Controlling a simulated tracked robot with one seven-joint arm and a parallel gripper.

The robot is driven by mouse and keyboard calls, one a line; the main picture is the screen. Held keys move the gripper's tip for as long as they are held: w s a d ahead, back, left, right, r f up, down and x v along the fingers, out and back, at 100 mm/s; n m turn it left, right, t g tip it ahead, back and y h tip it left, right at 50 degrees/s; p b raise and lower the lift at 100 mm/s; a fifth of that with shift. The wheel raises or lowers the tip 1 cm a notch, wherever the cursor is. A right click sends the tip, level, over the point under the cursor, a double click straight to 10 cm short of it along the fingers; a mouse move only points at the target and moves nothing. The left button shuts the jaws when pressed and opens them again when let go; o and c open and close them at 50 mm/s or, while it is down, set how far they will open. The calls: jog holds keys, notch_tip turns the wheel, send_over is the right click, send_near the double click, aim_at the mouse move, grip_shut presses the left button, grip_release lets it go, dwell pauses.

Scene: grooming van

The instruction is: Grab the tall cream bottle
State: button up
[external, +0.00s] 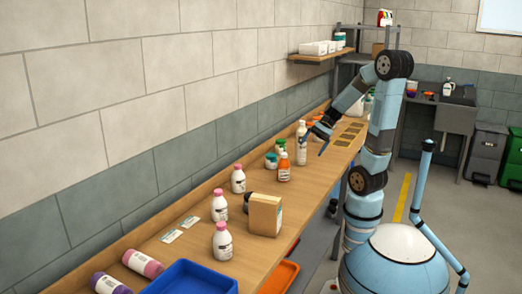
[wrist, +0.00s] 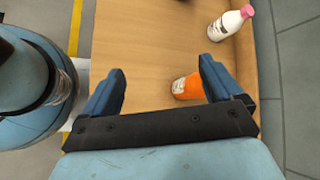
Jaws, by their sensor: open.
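The tall cream bottle (external: 301,145) stands upright on the wooden bench in the external view, behind the orange bottle. My gripper (external: 314,142) is just to its right, at about its height, with the fingers apart. Whether they touch the bottle cannot be told. In the wrist view my gripper (wrist: 162,66) is open, with bare bench between its fingertips. I cannot make out the cream bottle in the wrist view.
The orange bottle (external: 284,169) stands close by; it also shows beside one finger in the wrist view (wrist: 186,88). Pink-capped white bottles (external: 238,180), a cardboard box (external: 264,214) and a blue tray (external: 193,281) are nearer. Green-lidded jars (external: 271,161) stand by the wall.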

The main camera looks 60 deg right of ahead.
jog(key=w+d+f+m+t+y, duration=0.2)
jog(key=w+d+m+t, duration=0.2)
jog(key=d+m+t, duration=0.55)
jog(key=m+t+h, duration=0.5)
jog(key=m+h, duration=0.1)
jog(key=m, duration=0.3)
send_near(298, 135)
jog(key=shift+g, duration=0.25)
jog(key=w, duration=1)
jog(key=shift+w+a+f, duration=0.2)
jog(key=shift+a+f, duration=0.05)
jog(key=shift+f, duration=0.15)
jog(key=shift+c, duration=0.4)
grip_shut()
